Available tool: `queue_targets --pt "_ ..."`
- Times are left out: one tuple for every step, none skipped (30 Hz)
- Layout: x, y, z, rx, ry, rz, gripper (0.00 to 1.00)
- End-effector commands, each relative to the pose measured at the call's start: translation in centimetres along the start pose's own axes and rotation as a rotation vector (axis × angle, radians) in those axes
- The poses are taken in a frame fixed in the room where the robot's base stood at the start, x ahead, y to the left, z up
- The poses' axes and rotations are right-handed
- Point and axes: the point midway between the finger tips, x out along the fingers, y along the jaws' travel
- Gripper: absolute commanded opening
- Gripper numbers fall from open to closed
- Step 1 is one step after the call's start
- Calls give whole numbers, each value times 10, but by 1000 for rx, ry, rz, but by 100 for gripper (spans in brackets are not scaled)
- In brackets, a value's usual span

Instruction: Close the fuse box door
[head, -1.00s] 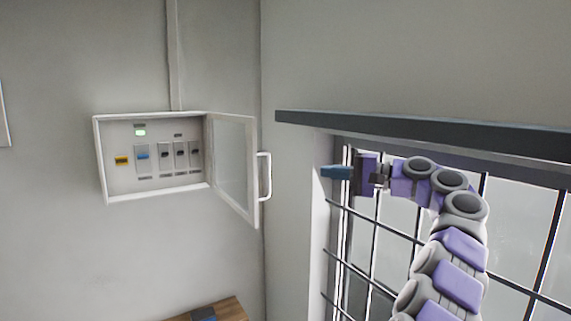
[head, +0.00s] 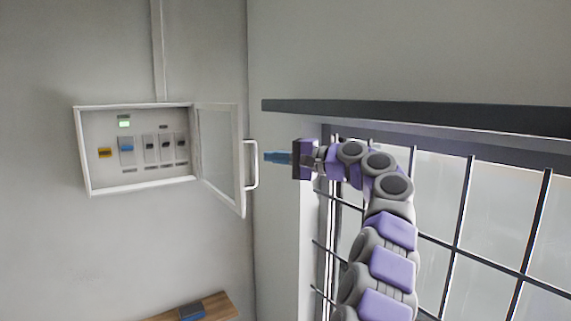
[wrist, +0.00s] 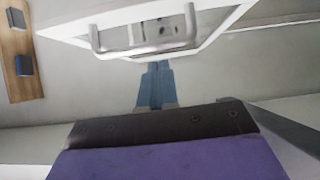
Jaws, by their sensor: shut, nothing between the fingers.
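The white fuse box (head: 84,150) is on the left wall in the head view, with several switches inside. Its framed, clear-paned door (head: 220,155) hangs open, hinged on the right side of the box and swung out toward me. A white handle (head: 252,165) is on the door's outer face near its free edge. My gripper (head: 268,157), with blue fingers, is shut and empty just right of the handle, apart from it in the head view. In the wrist view, the fingers (wrist: 157,80) point toward the door and its handle (wrist: 145,45); whether they touch cannot be told.
A dark ledge (head: 420,118) runs above the barred window (head: 490,220) on the right, close above my arm. A wooden shelf (head: 218,306) with a dark blue object (head: 192,311) is below the box.

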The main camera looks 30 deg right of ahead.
Motion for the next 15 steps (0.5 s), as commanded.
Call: queue_targets --pt "3 1 3 0 -2 0 0" --pt "4 1 4 0 -1 0 0" --pt "6 1 4 0 0 1 0" --pt "7 1 5 0 0 1 0" --pt "8 1 6 0 0 1 0" --pt "9 0 7 0 0 2 0" --pt "9 0 7 0 0 3 0" --pt "10 0 8 0 0 3 0" --pt "10 0 8 0 0 4 0" --pt "10 0 8 0 0 4 0" --pt "10 0 8 0 0 4 0" --pt "9 0 8 0 0 3 0" --pt "9 0 8 0 0 3 0" --pt "9 0 7 0 0 3 0" --pt "8 0 7 0 0 2 0"
